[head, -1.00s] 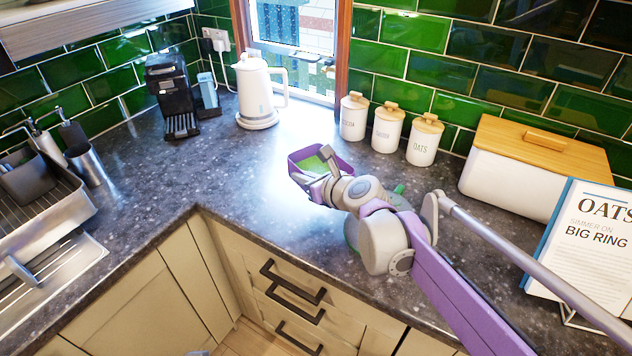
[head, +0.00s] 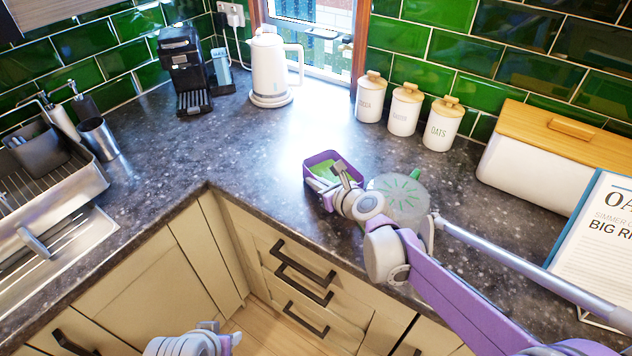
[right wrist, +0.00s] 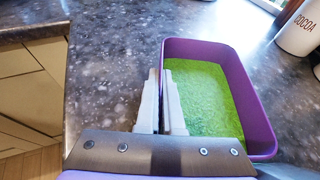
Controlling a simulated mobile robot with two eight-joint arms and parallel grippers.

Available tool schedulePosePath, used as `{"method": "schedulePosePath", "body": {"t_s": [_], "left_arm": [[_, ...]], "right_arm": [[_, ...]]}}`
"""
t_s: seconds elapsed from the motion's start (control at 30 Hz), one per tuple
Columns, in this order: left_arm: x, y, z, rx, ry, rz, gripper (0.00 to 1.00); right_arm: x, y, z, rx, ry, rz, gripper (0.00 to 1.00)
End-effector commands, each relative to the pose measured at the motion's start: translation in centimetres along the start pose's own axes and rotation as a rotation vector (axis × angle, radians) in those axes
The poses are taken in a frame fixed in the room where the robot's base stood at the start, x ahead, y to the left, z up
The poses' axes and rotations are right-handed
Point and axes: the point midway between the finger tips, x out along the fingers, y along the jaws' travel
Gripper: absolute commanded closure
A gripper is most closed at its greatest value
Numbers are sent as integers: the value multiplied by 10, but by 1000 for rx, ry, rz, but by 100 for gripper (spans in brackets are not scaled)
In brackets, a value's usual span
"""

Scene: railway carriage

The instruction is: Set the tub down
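The purple tub (head: 312,158) is rectangular and holds a green, grainy filling. It is near the front edge of the dark worktop (head: 270,165), level and upright. In the right wrist view the tub (right wrist: 262,118) shows at right. My right gripper (head: 340,178) is shut on its near side wall. In the right wrist view one finger of the gripper (right wrist: 161,100) is outside the wall and one inside. I cannot tell whether the tub's base touches the worktop. My left gripper (head: 215,335) shows at the bottom edge, its fingers unclear.
A round clear lid-like thing with green marks (head: 405,195) lies right of the tub, partly behind my right arm. Behind stand a white kettle (head: 268,72), several canisters (head: 404,110) and a bread bin (head: 530,160). The worktop left of the tub is clear.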

Motion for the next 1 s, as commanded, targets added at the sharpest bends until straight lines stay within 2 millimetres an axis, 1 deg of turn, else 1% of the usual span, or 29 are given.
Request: {"method": "schedulePosePath", "body": {"t_s": [0.17, 0.27, 0.4, 0.43, 0.47, 0.7, 0.8, 0.87, 0.97, 1.0], "left_arm": [[0, 0, 0, 0, 0, 0, 50], [2, 0, 2, 0, -1, 0, 50], [2, 0, 1, 0, -1, 0, 50], [2, 0, 1, 0, -1, 0, 50], [2, 0, 1, 0, -1, 0, 50], [2, 0, 1, 0, -1, 0, 50], [-1, 0, -1, 0, 0, 0, 50], [-1, 0, 0, 0, 0, 0, 50], [-1, 0, 0, 0, 0, 0, 50], [-1, 0, -1, 0, 0, 0, 50]], "right_arm": [[0, 0, 0, 0, 0, 0, 100], [1, 0, -3, 0, 0, 0, 100], [1, 0, -2, 0, 0, 0, 75], [1, 0, -2, 0, 0, 0, 69], [1, 0, -2, 0, 0, 0, 66], [1, 0, -2, 0, 0, 0, 66], [-1, 0, 2, 0, 0, 0, 66], [-6, 0, 2, 0, 0, -1, 66], [-20, 0, 1, 0, 1, -1, 66], [-28, 0, 1, 1, 1, -1, 66]]}}
